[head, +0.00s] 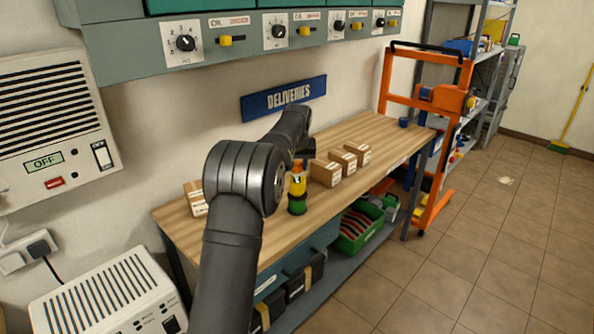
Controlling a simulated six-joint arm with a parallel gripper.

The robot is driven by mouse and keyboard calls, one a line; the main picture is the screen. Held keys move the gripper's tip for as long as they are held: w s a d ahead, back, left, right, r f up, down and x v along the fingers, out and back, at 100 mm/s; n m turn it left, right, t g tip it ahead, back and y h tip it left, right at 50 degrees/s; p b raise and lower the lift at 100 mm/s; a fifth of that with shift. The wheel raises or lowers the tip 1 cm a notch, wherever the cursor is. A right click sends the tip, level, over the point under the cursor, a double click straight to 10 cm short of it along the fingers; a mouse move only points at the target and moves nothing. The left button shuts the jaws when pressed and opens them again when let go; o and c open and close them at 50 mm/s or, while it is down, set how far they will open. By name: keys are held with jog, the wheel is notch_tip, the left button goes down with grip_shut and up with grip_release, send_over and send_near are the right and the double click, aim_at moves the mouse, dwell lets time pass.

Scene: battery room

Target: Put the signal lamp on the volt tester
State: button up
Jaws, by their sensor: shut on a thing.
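A small upright stack in orange, yellow and green (297,188) is at the front edge of the wooden bench, beside my arm's elbow. I take it to be the signal lamp. I cannot tell whether its dark green lower part belongs to it or is a separate thing under it. My gripper (298,165) shows only as a small dark part right above the stack, shut on its top. The fingertips are too small to make out, and my arm hides part of the bench. I cannot pick out the volt tester for certain.
Several cardboard boxes (325,172) stand on the wooden bench (385,134), with one more box (195,198) at its left end. The bench's right part is mostly clear. A green crate (350,243) sits on the shelf below. An orange trolley (431,140) stands beyond the bench.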

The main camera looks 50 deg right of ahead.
jog(key=shift+f, duration=1)
jog(key=o, duration=1)
jog(key=shift+f, duration=0.15)
jog(key=shift+s+r, duration=0.1)
jog(key=shift+r, duration=0.3)
jog(key=v, duration=1.1)
jog(key=shift+r, duration=0.25)
